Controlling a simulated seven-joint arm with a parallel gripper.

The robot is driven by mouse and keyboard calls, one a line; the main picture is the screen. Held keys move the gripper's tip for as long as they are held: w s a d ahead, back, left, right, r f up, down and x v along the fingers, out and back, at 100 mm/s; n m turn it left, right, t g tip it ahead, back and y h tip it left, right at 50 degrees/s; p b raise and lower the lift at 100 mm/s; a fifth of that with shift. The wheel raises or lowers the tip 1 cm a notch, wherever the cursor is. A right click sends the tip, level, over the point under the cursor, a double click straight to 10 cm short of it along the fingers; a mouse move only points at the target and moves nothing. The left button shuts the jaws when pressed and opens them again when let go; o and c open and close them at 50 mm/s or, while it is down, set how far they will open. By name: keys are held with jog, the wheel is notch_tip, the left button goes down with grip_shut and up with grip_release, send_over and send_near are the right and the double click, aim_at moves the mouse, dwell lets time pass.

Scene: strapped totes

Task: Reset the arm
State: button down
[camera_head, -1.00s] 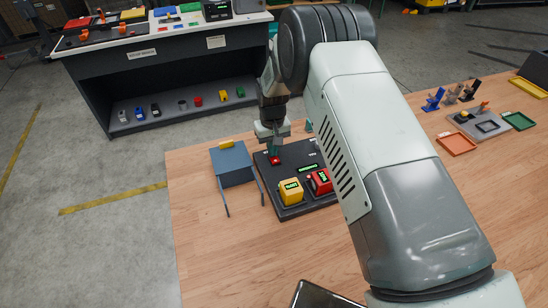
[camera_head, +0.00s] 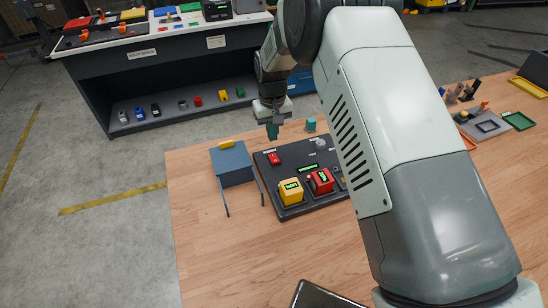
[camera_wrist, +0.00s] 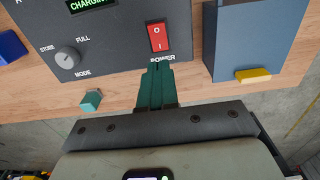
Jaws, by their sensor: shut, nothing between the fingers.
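My gripper (camera_head: 272,132) is shut and empty, with its teal fingers together. It hangs above the far left part of a dark panel (camera_head: 297,208), near a red rocker switch (camera_head: 274,159). In the wrist view my fingertips (camera_wrist: 158,66) point at the table edge strip just short of the switch (camera_wrist: 158,37), labelled POWER, and appear apart from it. The panel (camera_wrist: 110,55) also shows a grey knob (camera_wrist: 67,57) marked STORE, FULL and MODE, and a green display (camera_wrist: 90,4) reading CHARGING. My arm covers the panel's right part in the head view.
A yellow block (camera_head: 291,191) and a red block (camera_head: 321,181) sit on the panel. A blue-grey box (camera_head: 232,165) stands to its left, a small teal block (camera_head: 310,124) behind it. Trays (camera_head: 519,121) lie at far right. The front left tabletop (camera_head: 225,255) is clear.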

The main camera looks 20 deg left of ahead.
dwell(0.4)
jog(key=d+r+m+t, duration=0.1)
jog(key=d+r, duration=0.6)
jog(key=r, duration=0.3)
jog(key=d+r+m+t, duration=0.1)
jog(key=d+r+m, duration=0.1)
jog(key=d+r, duration=0.7)
jog(key=s+d+r+m+t, duration=0.1)
jog(key=s+d+r, duration=0.35)
jog(key=r, duration=0.25)
jog(key=s+d+r+m, duration=0.1)
jog(key=s+d+r, duration=0.3)
jog(key=d+r, duration=0.2)
jog(key=s+d+m+t, duration=0.1)
jog(key=s+d, duration=0.4)
jog(key=s, duration=0.4)
jog(key=s+d+r+m+t, duration=0.1)
jog(key=s+d+m, duration=0.1)
jog(key=s+d, duration=0.3)
jog(key=s, duration=0.4)
jog(key=shift+d+r+m+t, duration=0.2)
jog(key=shift+d+m+t, duration=0.1)
